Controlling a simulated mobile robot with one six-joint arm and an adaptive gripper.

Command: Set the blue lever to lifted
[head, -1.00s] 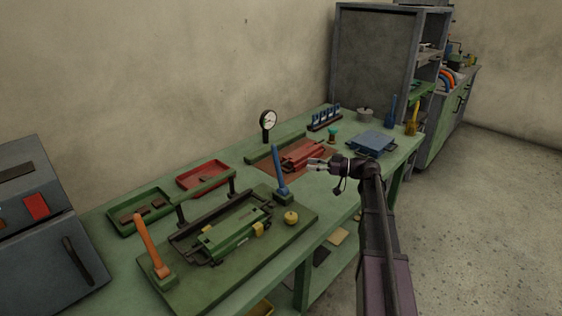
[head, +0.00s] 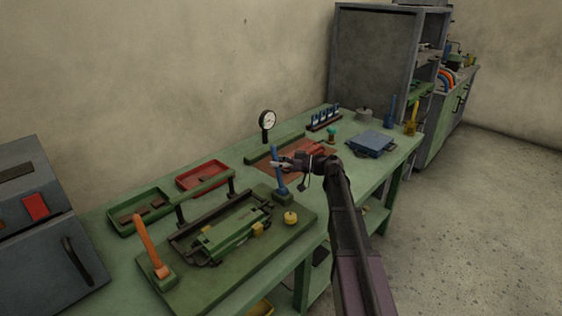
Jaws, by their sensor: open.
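The blue lever (head: 280,182) stands on a small block at the back right corner of the green base plate (head: 190,292). It is raised and leans slightly to the left. My gripper (head: 279,163) is open at the upper half of the lever, reaching in from the right. Its fingers overlap the lever in the picture; I cannot tell whether the lever is between them or touched. An orange lever (head: 148,243) stands raised at the plate's front left. A green roller unit (head: 232,234) with a dark frame lies between the two levers.
A yellow knob (head: 290,217) is close to the lever's foot. A dial gauge (head: 267,120) and a red unit (head: 300,150) are behind my gripper. Green (head: 124,218) and red (head: 186,184) trays lie to the left. A blue box (head: 371,143) is at the right.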

